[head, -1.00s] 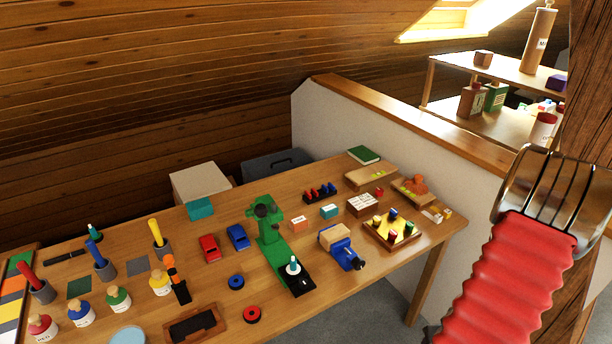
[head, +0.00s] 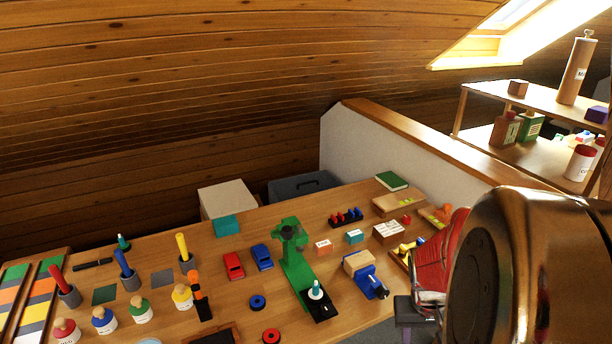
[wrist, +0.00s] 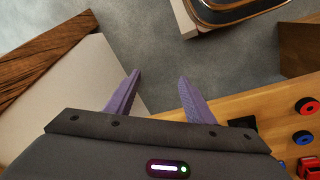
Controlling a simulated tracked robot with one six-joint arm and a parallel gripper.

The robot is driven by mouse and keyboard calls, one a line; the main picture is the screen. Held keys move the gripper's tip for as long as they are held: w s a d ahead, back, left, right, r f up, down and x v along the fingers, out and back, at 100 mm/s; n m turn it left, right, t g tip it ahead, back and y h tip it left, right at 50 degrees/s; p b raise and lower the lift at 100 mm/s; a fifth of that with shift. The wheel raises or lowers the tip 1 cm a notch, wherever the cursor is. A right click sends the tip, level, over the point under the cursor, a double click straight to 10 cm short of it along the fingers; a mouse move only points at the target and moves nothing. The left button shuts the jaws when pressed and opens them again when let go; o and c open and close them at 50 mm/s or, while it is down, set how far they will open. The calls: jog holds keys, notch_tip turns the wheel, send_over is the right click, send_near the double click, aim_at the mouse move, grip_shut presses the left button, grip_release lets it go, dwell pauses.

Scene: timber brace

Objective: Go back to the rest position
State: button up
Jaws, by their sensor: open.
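My gripper (wrist: 160,76) shows in the wrist view with its two purple fingers apart and nothing between them. Grey floor lies beyond the fingertips. In the head view, my arm's metal link and red sleeve fill the lower right. A small dark part of my gripper (head: 405,308) shows at the right edge of the workbench (head: 225,283); its fingers are mostly hidden there. No held object shows.
The bench carries a green stand (head: 292,250), a blue vise (head: 368,277), toy cars and jars. A white half-wall (head: 345,155) and a shelf (head: 545,152) stand behind. Two red and blue rings (wrist: 305,120) show at right in the wrist view.

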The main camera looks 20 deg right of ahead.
jog(key=w+a+r+n+t+y, duration=0.1)
jog(key=w+a+r+n+t, duration=0.1)
jog(key=a+r, duration=0.7)
jog(key=w+a+r+n+t+y, duration=0.1)
jog(key=a+r+n+t, duration=0.3)
jog(key=a+r, duration=0.5)
jog(key=w+a, duration=0.1)
jog(key=a, duration=0.7)
jog(key=shift+w+r, duration=0.3)
jog(key=shift+d, duration=0.15)
